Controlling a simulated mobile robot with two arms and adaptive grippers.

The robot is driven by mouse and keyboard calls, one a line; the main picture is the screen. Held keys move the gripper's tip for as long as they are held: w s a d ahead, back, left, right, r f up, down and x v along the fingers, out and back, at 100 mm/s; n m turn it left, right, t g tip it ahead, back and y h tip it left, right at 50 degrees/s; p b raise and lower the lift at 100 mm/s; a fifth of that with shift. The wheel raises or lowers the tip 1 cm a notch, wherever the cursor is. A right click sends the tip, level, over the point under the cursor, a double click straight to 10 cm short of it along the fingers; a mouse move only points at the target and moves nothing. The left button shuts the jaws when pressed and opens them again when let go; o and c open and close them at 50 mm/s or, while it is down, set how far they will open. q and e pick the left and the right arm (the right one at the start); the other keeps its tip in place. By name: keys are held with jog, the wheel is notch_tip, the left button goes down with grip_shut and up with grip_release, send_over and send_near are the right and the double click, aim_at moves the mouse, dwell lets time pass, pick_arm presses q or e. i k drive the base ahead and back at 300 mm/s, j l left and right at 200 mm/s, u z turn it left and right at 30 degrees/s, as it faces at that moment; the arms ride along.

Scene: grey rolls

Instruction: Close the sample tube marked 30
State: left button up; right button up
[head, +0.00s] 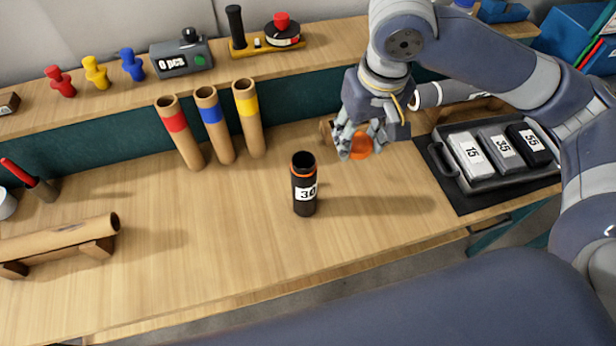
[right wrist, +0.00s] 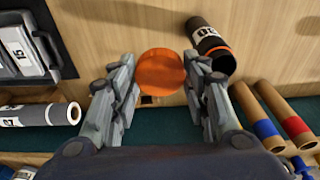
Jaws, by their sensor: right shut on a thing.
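The sample tube marked 30 (head: 304,205) is black with an orange ring near its top. It stands upright on the bench, its dark mouth open. In the right wrist view the tube (right wrist: 207,42) is to the right of the cap. My right gripper (head: 360,140) is shut on an orange round cap (head: 361,148) and holds it to the right of the tube, apart from it. In the right wrist view the cap (right wrist: 161,72) sits between the fingertips of the gripper (right wrist: 160,75). My left gripper is not in view.
Cardboard tubes with red (head: 175,123), blue (head: 211,115) and yellow (head: 247,107) bands stand behind the tube. A dark tray (head: 465,185) with labelled blocks lies at right. A cardboard roll (head: 60,238) rests on a wooden stand at left. The bench front is clear.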

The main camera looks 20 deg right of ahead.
aim_at(303, 182)
jog(key=i+l, duration=0.1)
jog(key=l, duration=1.2)
jog(key=i+l, duration=0.15)
jog(key=l, duration=0.5)
jog(key=u, duration=1.25)
